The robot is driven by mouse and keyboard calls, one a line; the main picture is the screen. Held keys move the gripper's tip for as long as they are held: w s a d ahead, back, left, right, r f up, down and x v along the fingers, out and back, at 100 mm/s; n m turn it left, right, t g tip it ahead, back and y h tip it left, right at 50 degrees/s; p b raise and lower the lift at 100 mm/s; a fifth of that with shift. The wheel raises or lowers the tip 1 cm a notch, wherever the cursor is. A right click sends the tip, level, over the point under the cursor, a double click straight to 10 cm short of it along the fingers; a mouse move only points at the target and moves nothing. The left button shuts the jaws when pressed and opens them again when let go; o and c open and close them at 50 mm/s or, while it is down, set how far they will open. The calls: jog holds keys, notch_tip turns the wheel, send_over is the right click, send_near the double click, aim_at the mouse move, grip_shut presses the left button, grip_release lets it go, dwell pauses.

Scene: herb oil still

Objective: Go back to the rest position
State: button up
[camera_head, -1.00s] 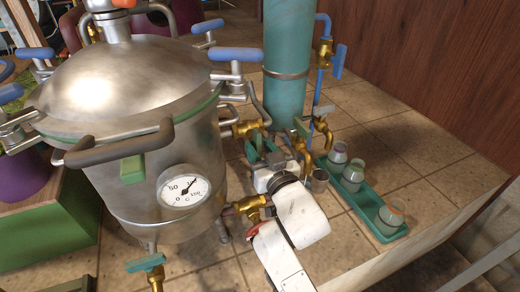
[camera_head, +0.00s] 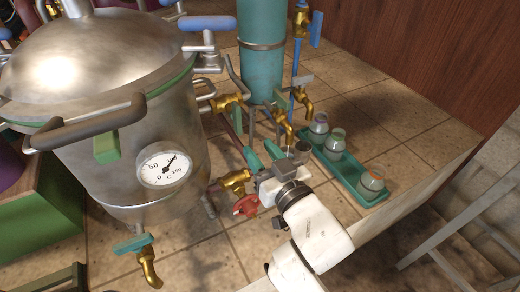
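My gripper (camera_head: 260,151) is near the middle of the view, low over the tiled top between the still and the green tray. Its two green fingers stand apart with nothing visible between them. My white arm reaches up to it from the bottom edge. The steel still (camera_head: 130,130) with its domed lid and dial gauge (camera_head: 165,168) stands to the left. The teal column (camera_head: 262,60) stands behind the gripper. A small metal cup (camera_head: 301,153) shows just right of the gripper, partly hidden by it.
A green tray (camera_head: 352,181) holds three small jars to the right. Brass taps (camera_head: 229,102) and a red-handled valve (camera_head: 246,206) surround the gripper closely. The tiled top (camera_head: 395,110) is clear at the back right. A grey metal frame (camera_head: 450,215) stands beyond its right edge.

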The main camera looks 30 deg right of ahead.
dwell(0.3)
jog(key=s+d+f+m+g+h+p, duration=0.1)
jog(key=s+d+f+g+h+p, duration=0.1)
jog(key=s+d+f+g+p, duration=0.65)
jog(key=s+f+g+p, duration=0.1)
jog(key=s+g, duration=0.3)
jog(key=s, duration=0.4)
jog(key=s+f+n+g+y+p, duration=0.1)
jog(key=s+f+g, duration=0.3)
jog(key=s, duration=0.5)
jog(key=shift+a+y, duration=0.15)
jog(key=shift+y, duration=0.15)
